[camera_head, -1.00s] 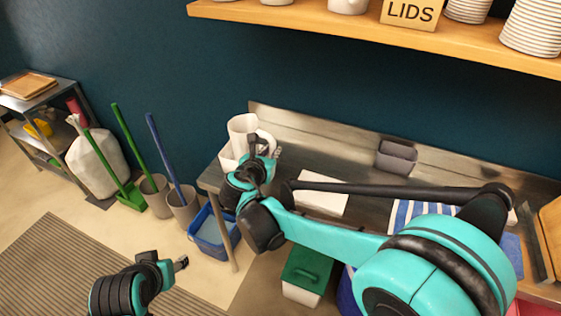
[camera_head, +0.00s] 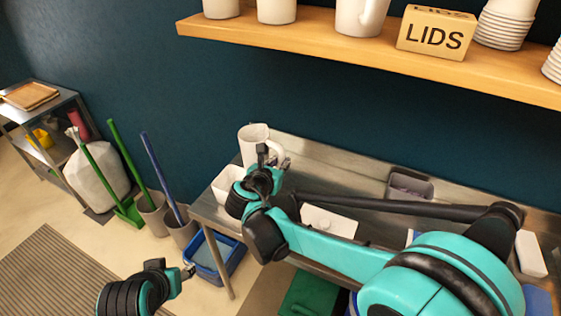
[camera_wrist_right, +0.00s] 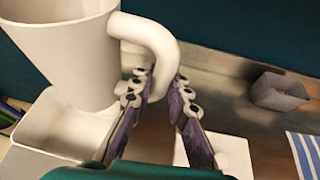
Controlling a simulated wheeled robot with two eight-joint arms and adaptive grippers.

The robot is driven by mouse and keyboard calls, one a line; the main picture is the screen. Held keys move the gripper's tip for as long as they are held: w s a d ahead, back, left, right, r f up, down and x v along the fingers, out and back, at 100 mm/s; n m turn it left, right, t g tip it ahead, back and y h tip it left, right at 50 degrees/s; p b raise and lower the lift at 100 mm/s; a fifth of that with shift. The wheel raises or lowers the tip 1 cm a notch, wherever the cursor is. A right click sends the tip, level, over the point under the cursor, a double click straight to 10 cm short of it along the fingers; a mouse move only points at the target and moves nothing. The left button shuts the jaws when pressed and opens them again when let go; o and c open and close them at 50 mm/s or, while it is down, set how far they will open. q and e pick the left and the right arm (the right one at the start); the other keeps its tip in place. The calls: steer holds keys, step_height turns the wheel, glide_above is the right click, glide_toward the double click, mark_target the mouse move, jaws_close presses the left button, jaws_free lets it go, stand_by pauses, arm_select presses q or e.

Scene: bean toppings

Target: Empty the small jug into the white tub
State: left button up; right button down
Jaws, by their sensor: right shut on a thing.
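The small white jug (camera_head: 252,138) is at the back left of the steel table. My right gripper (camera_head: 272,158) is shut on its handle, and the two fingers flank the handle in the right wrist view (camera_wrist_right: 160,84). The jug (camera_wrist_right: 70,45) looks close to upright, with its lower part beside or over the white tub (camera_wrist_right: 45,140). The tub (camera_head: 226,185) stands at the table's left end, partly hidden by my right gripper in the head view. The insides of both cannot be made out. My left gripper (camera_head: 187,271) is low, away from the table, and its jaws are unclear.
A grey container (camera_head: 409,187) stands at the table's back. A white flat item (camera_head: 329,222) lies mid-table. The wooden shelf (camera_head: 300,40) with white jugs and a LIDS block (camera_head: 436,33) hangs above. A blue bin (camera_head: 222,268) is below the table's left end.

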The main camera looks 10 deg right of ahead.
mark_target(279, 154)
steer(key=shift+f+b, duration=0.35)
steer(key=shift+f, duration=0.25)
steer(key=shift+d+r+n+t+h, duration=0.3)
steer(key=shift+r+n+h, duration=0.2)
steer(key=shift+r, duration=0.15)
steer(key=r+n+t+h+b, duration=0.1)
steer(key=n+b, duration=0.1)
steer(key=r+n+t+h+b, duration=0.2)
steer(key=n+b, duration=0.1)
steer(key=shift+d+r+b, duration=0.2)
steer(key=shift+r+b, duration=0.1)
steer(key=shift+b, duration=0.05)
steer(key=n+t+b, duration=0.1)
steer(key=a+n+b, duration=0.1)
steer(key=shift+a+f+n+t+h+b, duration=0.15)
steer(key=shift+a+n+t+h+b, duration=0.05)
steer(key=shift+n+t+h+b, duration=0.2)
steer(key=shift+a+n+t+b, duration=0.4)
steer(key=shift+a+n+t, duration=0.15)
steer(key=shift+n, duration=0.35)
steer(key=shift+s+a+f+n+t+y, duration=0.1)
steer(key=shift+a+f+n+t+y, duration=0.1)
steer(key=shift+a+n+t+y, duration=1.1)
steer(key=shift+s+a+f+n+t+y, duration=0.2)
steer(key=shift+a+n+t, duration=0.55)
steer(key=shift+n, duration=1.3)
steer(key=shift+w+a+f+n+t+y, duration=0.1)
steer(key=shift+a+f+n+t+y, duration=0.1)
steer(key=shift+a+n+t+y, duration=1.15)
